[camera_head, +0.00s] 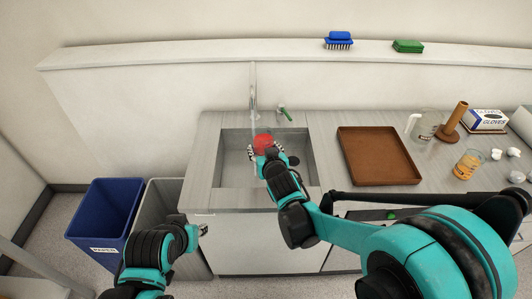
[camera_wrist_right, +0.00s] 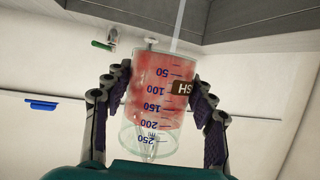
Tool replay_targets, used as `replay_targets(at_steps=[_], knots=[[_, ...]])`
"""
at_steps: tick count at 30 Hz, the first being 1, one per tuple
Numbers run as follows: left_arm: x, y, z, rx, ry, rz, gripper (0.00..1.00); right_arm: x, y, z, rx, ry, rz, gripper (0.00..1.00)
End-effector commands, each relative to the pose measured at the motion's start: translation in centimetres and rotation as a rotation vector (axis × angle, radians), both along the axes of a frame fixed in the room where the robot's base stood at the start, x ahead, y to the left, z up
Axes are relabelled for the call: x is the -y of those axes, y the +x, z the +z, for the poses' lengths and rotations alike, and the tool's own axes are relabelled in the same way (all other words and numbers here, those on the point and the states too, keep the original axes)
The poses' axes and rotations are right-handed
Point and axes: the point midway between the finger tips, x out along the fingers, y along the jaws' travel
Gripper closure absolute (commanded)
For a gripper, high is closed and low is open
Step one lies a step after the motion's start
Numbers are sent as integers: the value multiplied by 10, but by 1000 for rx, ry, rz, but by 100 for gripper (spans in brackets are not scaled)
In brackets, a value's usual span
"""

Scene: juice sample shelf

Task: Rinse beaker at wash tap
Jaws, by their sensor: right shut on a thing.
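The beaker (camera_head: 263,141) is clear glass, filled with red in its lower and middle part. My right gripper (camera_head: 265,150) is shut on it and holds it over the sink (camera_head: 226,172). In the right wrist view the beaker (camera_wrist_right: 150,92) sits between both fingers, with blue marks up to 250 and a dark label ending in "SH". That view is upside down; the rim side is clear. The wash tap (camera_head: 253,100) is behind the beaker. A pale vertical strip, like water, passes beside the beaker. My left gripper (camera_head: 203,230) is left of the counter; its fingers are too small to read.
A green tap handle (camera_head: 284,113) is right of the tap. A brown tray (camera_head: 345,165) lies right of the sink. Glassware, an amber jar (camera_head: 467,165) and a glove box (camera_head: 486,121) stand farther right. A blue bin (camera_head: 105,210) and grey bin (camera_head: 160,195) stand left.

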Motion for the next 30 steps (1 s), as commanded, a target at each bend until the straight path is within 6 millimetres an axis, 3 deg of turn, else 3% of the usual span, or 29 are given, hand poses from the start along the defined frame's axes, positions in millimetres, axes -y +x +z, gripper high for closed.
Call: replay_targets(at_steps=[14, 25, 30], knots=[[0, 0, -1, 0, 0, 0, 68, -2, 4, 0, 0, 0, 0, 79], [0, 0, -7, 0, 0, 0, 68, -26, 59, -1, 0, -1, 0, 79], [0, 0, -8, 0, 0, 0, 68, -33, 74, 0, 0, 0, 0, 79]])
